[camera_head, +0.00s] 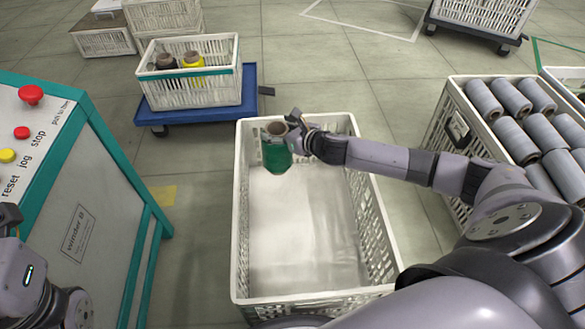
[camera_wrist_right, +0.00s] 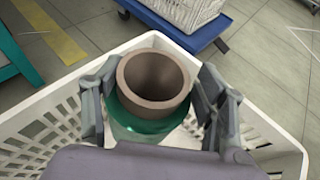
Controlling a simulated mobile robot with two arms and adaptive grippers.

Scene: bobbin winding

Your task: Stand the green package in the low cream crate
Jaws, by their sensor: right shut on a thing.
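The green package (camera_head: 276,153) is a green cylinder with a brown hollow core showing at its top. My right gripper (camera_head: 298,136) is shut on it and holds it upright over the far left part of the low cream crate (camera_head: 240,215). In the right wrist view the package (camera_wrist_right: 145,120) sits between the fingers of my gripper (camera_wrist_right: 158,105), with the crate's (camera_wrist_right: 262,135) walls around and below. I cannot tell whether its base touches the crate floor. My left arm shows at the lower left edge, but its fingers are out of view.
A winder cabinet (camera_head: 75,210) stands at the left. A blue dolly (camera_head: 190,115) with a small cream crate (camera_head: 210,92) stands behind. A tall crate (camera_head: 440,135) of grey bobbins (camera_head: 510,135) stands at the right. The low crate's floor (camera_head: 305,230) looks empty.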

